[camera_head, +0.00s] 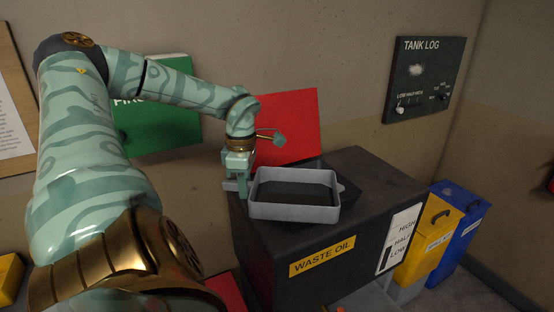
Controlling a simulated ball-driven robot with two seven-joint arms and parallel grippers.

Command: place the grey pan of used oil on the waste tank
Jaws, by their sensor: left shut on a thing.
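The grey pan (294,212) is a shallow rectangular tray with dark oil inside. It is over the top of the waste tank (385,190), a dark box labelled WASTE OIL, near its front left part. I cannot tell whether the pan's bottom touches the tank top. My left gripper (243,187) is at the pan's left side, shut on its edge. The pan looks about level. My right gripper is not in view.
A yellow bin (428,240) and a blue bin (462,215) stand right of the tank. A TANK LOG panel (425,75), a red board (295,120) and a green board (165,135) are behind on the wall. Bare tank top lies right of the pan.

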